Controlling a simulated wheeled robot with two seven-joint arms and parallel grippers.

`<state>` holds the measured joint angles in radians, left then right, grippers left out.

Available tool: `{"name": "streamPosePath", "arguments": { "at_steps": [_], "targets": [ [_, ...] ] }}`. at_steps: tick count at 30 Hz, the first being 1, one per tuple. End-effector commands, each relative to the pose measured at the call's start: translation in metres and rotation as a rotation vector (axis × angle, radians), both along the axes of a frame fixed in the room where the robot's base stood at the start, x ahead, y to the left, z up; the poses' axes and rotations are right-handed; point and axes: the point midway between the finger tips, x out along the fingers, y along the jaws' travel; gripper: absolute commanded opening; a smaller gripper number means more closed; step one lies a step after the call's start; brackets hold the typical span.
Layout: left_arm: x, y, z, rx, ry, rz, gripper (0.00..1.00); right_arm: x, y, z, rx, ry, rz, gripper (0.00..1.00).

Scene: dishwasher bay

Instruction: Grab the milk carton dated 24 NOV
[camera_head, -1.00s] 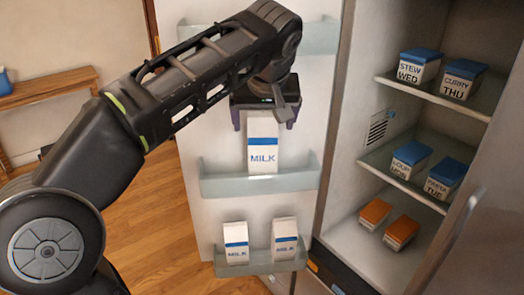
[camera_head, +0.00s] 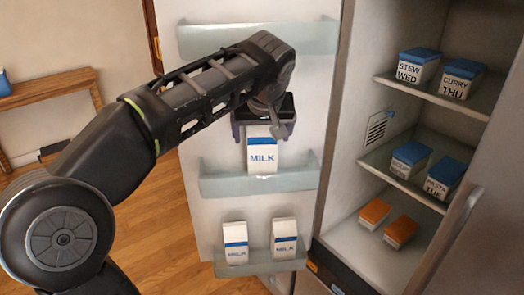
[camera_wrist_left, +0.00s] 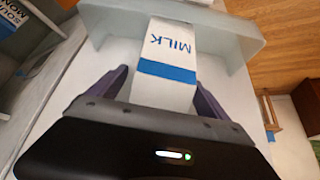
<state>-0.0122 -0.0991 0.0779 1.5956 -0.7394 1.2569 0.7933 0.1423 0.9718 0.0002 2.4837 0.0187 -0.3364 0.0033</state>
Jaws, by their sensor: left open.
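A white milk carton (camera_head: 263,158) with a blue band and the word MILK stands in the middle door bin (camera_head: 225,185). It also shows in the left wrist view (camera_wrist_left: 166,85). My left gripper (camera_head: 264,132) is open, with its purple fingers on either side of the carton's upper part; whether they touch it I cannot tell. Two more milk cartons stand in the lower door bin, one on the left (camera_head: 236,240) and one on the right (camera_head: 285,236). No date is readable on any carton. My right gripper is not in view.
The fridge shelves at right hold blue-lidded boxes, STEW WED (camera_head: 418,66) and CURRY THU (camera_head: 461,78) on top, others below. Two orange-topped boxes (camera_head: 375,211) sit lowest. The upper door bin (camera_head: 205,38) looks empty. A wooden bench (camera_head: 50,87) stands at left.

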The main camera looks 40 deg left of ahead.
Motion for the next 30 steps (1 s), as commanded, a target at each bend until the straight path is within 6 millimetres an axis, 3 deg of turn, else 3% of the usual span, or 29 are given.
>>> {"name": "streamPosePath", "arguments": {
  "at_steps": [6,23,30],
  "targets": [
    [0.008,0.007,-0.016,0.001,0.0,-0.001,0.89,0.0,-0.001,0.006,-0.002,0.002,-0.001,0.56],
    [0.009,0.007,-0.016,0.001,0.0,-0.001,0.89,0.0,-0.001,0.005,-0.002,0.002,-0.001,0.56],
    [0.008,0.007,-0.016,0.001,0.0,-0.001,0.7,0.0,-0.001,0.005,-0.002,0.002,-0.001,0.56]
  ]
}}
